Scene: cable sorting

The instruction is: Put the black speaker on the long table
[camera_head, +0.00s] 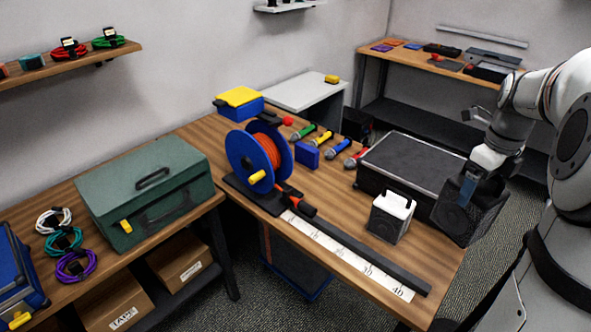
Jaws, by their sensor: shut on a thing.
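My gripper (468,188) comes down from the upper right and is shut on the speaker's top. I cannot tell whether the speaker's underside touches the table or hangs beside its edge. My gripper's fingertips are partly hidden against the dark speaker.
A black case (415,160) lies just left of the speaker. A small white-topped box (390,217), a measuring strip (350,257), a blue cable reel (252,160) and several microphones (340,148) also take up the tabletop. A green case (145,190) stands at left. Some wood is bare between them.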

